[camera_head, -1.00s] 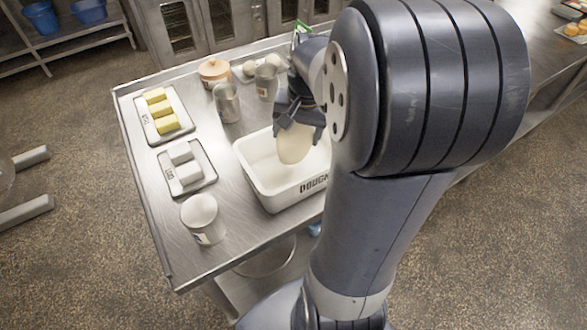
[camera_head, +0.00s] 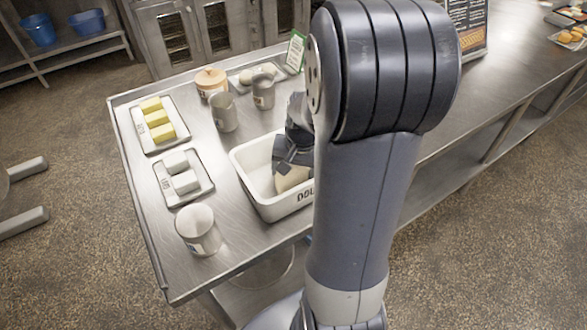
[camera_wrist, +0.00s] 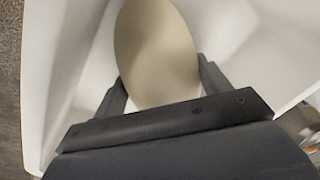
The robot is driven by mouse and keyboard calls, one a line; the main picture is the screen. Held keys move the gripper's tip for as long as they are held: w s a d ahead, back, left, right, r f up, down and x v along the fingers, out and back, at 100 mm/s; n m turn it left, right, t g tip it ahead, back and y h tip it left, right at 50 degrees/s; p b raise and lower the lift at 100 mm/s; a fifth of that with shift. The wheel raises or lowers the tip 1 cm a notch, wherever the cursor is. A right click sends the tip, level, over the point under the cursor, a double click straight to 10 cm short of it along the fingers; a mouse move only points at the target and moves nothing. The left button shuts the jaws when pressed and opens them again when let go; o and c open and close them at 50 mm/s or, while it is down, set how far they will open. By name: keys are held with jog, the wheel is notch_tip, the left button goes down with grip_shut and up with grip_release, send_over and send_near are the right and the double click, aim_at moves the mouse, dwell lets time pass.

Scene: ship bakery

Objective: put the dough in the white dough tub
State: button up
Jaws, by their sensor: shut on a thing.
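The pale dough (camera_head: 291,179) is a smooth oval lump between the fingers of my gripper (camera_head: 290,165). In the wrist view the dough (camera_wrist: 155,50) fills the upper middle, with one dark finger of my gripper (camera_wrist: 160,90) on each side of it. The white dough tub (camera_head: 252,186) stands on the steel table with dark lettering on its front wall. My gripper is shut on the dough and reaches down inside the tub. The tub's white walls (camera_wrist: 63,60) flank the dough in the wrist view. My arm hides the tub's right part. I cannot tell whether the dough touches the floor.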

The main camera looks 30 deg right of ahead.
aim_at(300, 171)
jog(key=shift+f, duration=0.15)
jog(key=o, duration=1.6)
notch_tip(300, 171, up, 12)
jog(key=s, duration=0.2)
jog(key=shift+d, duration=0.35)
jog(key=f, duration=0.4)
jog(key=w+f, duration=0.1)
jog(key=f, duration=0.3)
jog(key=w+f, duration=0.1)
jog(key=f, duration=0.2)
jog(key=shift+a+f, duration=0.35)
jog(key=shift+f, duration=0.05)
jog(key=shift+r, duration=0.75)
